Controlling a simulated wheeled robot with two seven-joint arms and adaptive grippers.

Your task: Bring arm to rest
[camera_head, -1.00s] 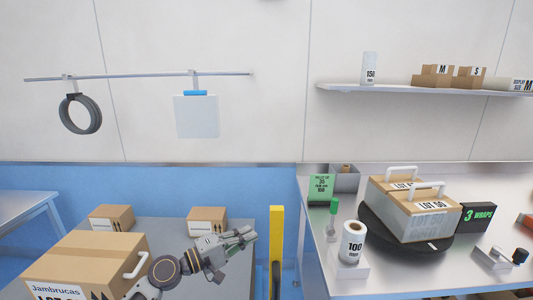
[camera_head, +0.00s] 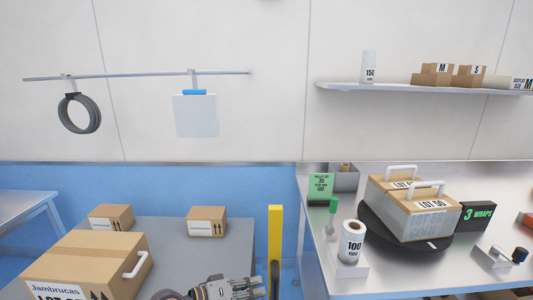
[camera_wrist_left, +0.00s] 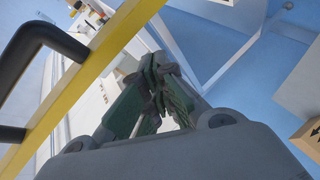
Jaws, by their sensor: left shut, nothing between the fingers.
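My left gripper (camera_head: 262,287) is low at the bottom edge of the head view, beside the yellow post (camera_head: 275,240) and over the near right part of the grey table (camera_head: 205,256). In the left wrist view its fingers (camera_wrist_left: 160,70) are together with nothing between them. The yellow post with a black handle (camera_wrist_left: 45,40) runs close by on the left there. My right gripper is not in view.
A large carton with a white handle (camera_head: 95,258) and two small cartons (camera_head: 112,216) (camera_head: 207,221) stand on the grey table. On the right bench, two LOT 90 boxes (camera_head: 420,215) sit on a black turntable (camera_head: 377,233), with a label roll (camera_head: 352,242) nearby.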

